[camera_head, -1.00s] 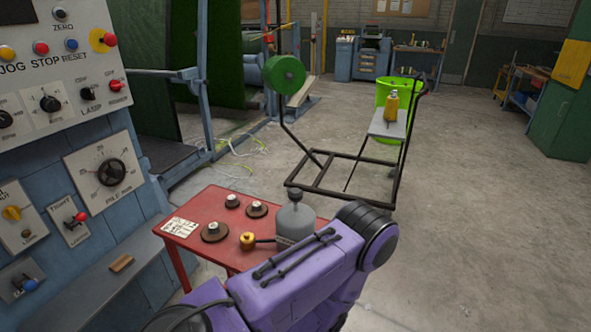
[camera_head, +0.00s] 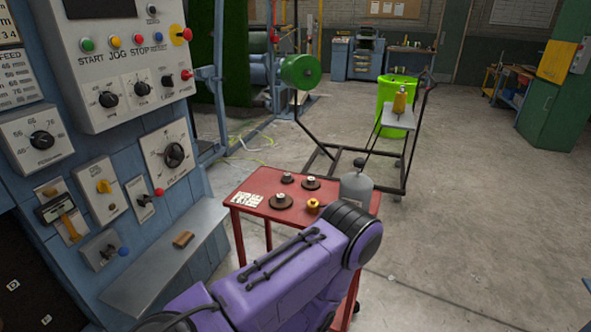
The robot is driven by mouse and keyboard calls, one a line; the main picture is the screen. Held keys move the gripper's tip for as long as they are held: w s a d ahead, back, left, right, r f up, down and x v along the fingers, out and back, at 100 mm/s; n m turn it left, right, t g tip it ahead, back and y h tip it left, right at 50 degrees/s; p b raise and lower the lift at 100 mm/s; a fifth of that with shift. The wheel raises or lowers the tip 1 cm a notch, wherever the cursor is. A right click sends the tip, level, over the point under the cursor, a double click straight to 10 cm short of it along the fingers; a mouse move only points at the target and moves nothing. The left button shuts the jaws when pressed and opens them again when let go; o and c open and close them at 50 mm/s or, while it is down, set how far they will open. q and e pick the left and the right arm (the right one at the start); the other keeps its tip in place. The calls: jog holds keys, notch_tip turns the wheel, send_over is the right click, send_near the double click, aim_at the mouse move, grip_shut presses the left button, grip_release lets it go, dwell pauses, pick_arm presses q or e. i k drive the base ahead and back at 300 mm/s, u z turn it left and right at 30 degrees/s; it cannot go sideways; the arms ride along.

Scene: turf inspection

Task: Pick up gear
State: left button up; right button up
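Three dark round gear-like discs with pale hubs lie on a small red table (camera_head: 252,186). One small disc (camera_head: 287,178) is at the back, another small disc (camera_head: 311,183) is to its right, and a larger disc (camera_head: 281,201) is nearer the front. I cannot make out teeth on them. A brass knob-like piece (camera_head: 313,206) sits to the right of the large disc. My purple arm crosses the lower middle and hides the table's front right part. Neither gripper shows.
A grey bottle (camera_head: 356,186) stands on the table's right side, and a white printed card (camera_head: 247,199) lies at its left. A blue control console (camera_head: 180,258) with knobs flanks the left. A black-framed cart (camera_head: 345,150) stands behind the table. Concrete floor (camera_head: 470,240) is open at right.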

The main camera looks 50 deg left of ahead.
aim_at(310, 183)
jog(key=u, duration=2.15)
jog(key=i, duration=0.5)
